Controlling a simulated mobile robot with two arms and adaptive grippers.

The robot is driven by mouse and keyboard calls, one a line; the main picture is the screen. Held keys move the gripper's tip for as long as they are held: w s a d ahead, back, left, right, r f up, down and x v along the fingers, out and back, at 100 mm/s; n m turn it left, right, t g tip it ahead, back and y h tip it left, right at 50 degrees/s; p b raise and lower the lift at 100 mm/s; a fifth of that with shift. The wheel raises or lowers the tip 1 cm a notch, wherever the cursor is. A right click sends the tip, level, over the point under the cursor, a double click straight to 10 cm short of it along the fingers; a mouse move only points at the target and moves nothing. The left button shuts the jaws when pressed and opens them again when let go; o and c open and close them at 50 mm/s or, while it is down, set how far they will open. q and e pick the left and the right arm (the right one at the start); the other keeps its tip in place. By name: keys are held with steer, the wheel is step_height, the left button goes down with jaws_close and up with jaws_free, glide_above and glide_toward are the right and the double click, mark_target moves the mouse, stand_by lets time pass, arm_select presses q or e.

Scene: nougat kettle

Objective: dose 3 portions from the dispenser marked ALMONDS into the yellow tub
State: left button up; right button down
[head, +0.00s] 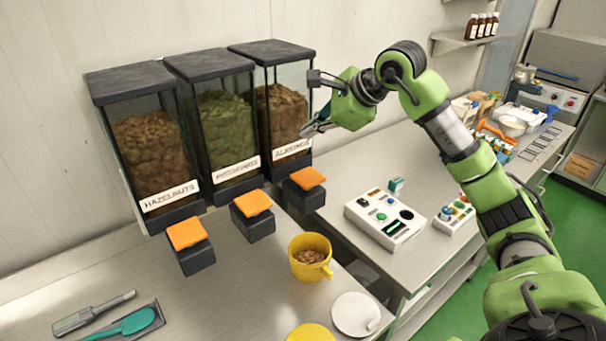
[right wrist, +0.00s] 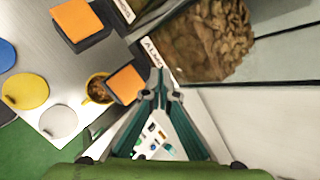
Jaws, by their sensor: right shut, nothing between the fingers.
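The ALMONDS dispenser (head: 284,125) is the right one of three clear bins with dark lids, filled with brown pieces. Its orange paddle (head: 307,178) sits on a dark block at its foot. The yellow tub (head: 310,257) stands on the table just in front of that paddle, with some brown pieces inside. My right gripper (head: 308,130) is shut and empty, beside the right front of the ALMONDS dispenser and above its paddle. In the right wrist view the fingertips (right wrist: 160,93) are near the paddle (right wrist: 126,84), with the tub (right wrist: 98,88) beyond. My left gripper is not in view.
The HAZELNUTS (head: 153,145) and PISTACHIOS (head: 222,125) dispensers stand to the left. A white lid (head: 355,314) and a yellow lid (head: 311,333) lie near the tub. A white control box (head: 385,219) is on the right table. A teal scoop (head: 130,324) lies front left.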

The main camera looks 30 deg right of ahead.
mark_target(306, 175)
steer(key=shift+f, duration=0.1)
step_height(306, 175, down, 9)
steer(key=b, duration=0.7)
steer(key=shift+r, duration=0.2)
stand_by(1.1)
steer(key=shift+f+b, duration=0.45)
steer(key=shift+b, duration=0.1)
steer(key=shift+f+b, duration=0.9)
steer(key=shift+f, duration=0.2)
stand_by(0.8)
steer(key=shift+r, duration=0.1)
steer(key=shift+r+p, duration=1.2)
steer(key=shift+r, duration=0.2)
